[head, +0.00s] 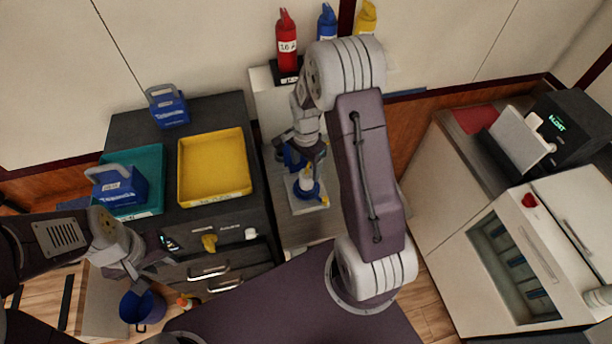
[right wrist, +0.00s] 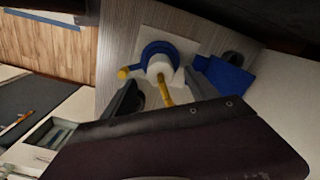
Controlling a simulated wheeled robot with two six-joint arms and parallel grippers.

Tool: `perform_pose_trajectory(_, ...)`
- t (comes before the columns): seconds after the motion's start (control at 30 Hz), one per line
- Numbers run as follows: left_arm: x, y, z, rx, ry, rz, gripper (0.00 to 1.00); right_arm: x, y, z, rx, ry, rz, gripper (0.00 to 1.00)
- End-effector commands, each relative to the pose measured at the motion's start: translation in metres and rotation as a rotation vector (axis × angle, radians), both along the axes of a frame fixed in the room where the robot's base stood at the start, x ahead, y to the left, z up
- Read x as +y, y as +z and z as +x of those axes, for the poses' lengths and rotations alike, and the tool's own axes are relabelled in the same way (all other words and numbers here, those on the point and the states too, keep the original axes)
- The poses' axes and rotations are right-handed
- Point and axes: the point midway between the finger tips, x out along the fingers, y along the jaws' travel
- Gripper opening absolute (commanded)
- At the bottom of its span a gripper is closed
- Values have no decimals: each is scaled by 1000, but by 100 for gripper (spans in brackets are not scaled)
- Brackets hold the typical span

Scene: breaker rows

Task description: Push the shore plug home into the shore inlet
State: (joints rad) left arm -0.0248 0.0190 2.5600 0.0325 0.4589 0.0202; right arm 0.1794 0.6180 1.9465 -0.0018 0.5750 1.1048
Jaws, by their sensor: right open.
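The shore inlet is a blue ring (right wrist: 153,50) with a yellow knob on a white plate, its blue lid (right wrist: 226,76) swung to the right. It also shows in the head view (head: 297,197). The white shore plug (right wrist: 160,66), with a yellow cable, stands at the ring's opening; how deep it sits cannot be told. In the head view the plug (head: 306,182) is partly hidden by my right gripper (head: 303,155). That gripper is open, its dark fingers on either side of the plug in the right wrist view. My left gripper (head: 148,272) looks open and empty at lower left.
A dark cabinet at left carries a yellow tray (head: 183,172), a teal tray (head: 151,207) and blue handled boxes (head: 169,112). Red (head: 287,45), blue and yellow bottles stand behind the inlet. A blue bucket (head: 143,309) is on the floor. A white counter unit stands at right.

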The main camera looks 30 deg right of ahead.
Motion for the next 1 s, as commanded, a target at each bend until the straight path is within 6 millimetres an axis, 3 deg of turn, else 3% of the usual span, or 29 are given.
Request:
perform_pose_trajectory(0.1,0,-5,0,0,0,0,36,0,18,1,-2,0,0,68)
perform_pose_trajectory(0.23,0,-5,0,0,0,0,36,0,27,0,0,0,0,68)
perform_pose_trajectory(0.9,0,-5,0,0,0,0,36,0,27,0,1,0,0,68)
perform_pose_trajectory(1.0,0,-18,0,0,0,0,36,8,25,6,-28,24,-4,68)
